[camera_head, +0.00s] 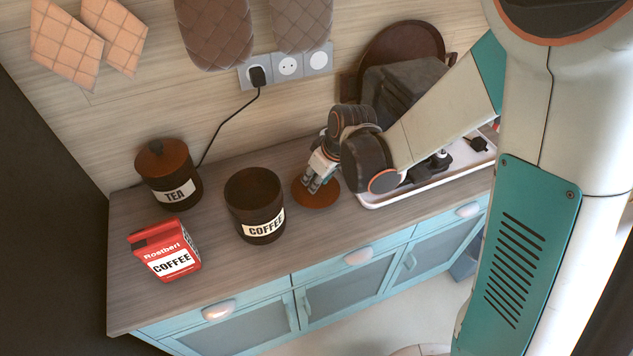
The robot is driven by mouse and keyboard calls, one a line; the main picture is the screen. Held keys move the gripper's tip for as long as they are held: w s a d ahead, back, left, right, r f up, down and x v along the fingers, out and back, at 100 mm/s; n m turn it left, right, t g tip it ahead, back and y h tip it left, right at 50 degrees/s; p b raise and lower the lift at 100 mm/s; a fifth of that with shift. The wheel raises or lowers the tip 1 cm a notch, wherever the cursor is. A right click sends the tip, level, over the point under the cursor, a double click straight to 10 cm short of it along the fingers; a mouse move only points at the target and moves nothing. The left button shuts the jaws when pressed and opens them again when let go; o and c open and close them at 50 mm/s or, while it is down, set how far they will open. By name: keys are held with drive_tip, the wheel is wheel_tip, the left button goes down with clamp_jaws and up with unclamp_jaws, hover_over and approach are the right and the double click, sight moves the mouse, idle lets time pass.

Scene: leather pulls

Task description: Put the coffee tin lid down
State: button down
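The coffee tin (257,208) is a dark brown open cylinder with a COFFEE label, standing upright on the counter without a lid on it. The coffee tin lid (325,198) is a round reddish-brown disc just right of the tin. It is roughly level, at or just above the counter; I cannot tell whether it touches. My gripper (313,186) points down at the middle of the lid, its fingers close together where the knob would be. The knob is hidden by the fingers, which appear shut on it.
A lidded tea tin (170,176) and a red coffee packet (165,252) stand on the left of the wooden counter (225,272). A white tray (440,188) lies right of the lid. A black cord hangs from the wall socket (289,66) behind.

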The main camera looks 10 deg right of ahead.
drive_tip(key=shift+f, duration=0.55)
drive_tip(key=shift+f, duration=0.15)
drive_tip(key=c, duration=1.3)
unclamp_jaws()
